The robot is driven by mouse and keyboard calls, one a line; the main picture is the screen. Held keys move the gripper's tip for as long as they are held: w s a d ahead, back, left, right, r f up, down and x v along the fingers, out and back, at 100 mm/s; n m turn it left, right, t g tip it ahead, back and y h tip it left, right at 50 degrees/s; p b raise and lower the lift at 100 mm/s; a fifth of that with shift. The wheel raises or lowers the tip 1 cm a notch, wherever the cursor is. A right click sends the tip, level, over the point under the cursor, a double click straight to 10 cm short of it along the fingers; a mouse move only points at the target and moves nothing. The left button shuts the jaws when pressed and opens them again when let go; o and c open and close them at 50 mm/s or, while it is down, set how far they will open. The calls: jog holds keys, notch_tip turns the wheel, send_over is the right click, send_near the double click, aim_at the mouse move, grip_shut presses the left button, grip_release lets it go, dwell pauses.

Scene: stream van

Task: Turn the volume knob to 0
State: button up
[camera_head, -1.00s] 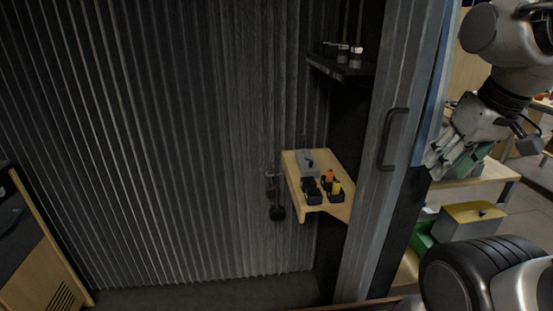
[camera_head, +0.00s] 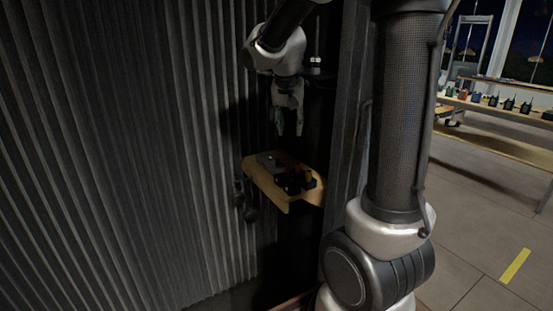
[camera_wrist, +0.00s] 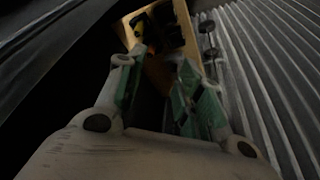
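My gripper (camera_head: 289,128) is above the small wooden shelf (camera_head: 282,199), pointing down, with its fingers apart and nothing visible between them. In the wrist view the two green-padded fingers of my gripper (camera_wrist: 160,72) are spread, with the shelf (camera_wrist: 126,33) beyond them. The fingers are apart from everything on the shelf.
A corrugated dark wall (camera_head: 140,150) runs along the left of the shelf. Dark round items (camera_head: 248,203) hang on it beside the shelf. A small upper ledge item (camera_head: 316,66) is close to my wrist. A door panel (camera_head: 346,130) stands right of the shelf.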

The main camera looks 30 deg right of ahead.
aim_at(277, 160)
jog(key=w+d+f+m, duration=0.1)
jog(key=w+f, duration=0.4)
jog(key=f, duration=0.1)
jog(key=w+d+f+m, duration=0.1)
jog(key=w+d+f, duration=0.1)
jog(key=w+f, duration=0.3)
jog(key=w+d+f+m+h, duration=0.1)
jog(key=w+f+m, duration=0.1)
jog(key=w+f, duration=0.4)
jog(key=shift+d+f, duration=0.2)
jog(key=shift+f, duration=0.75)
jog(key=shift+c, duration=0.2)
grip_shut()
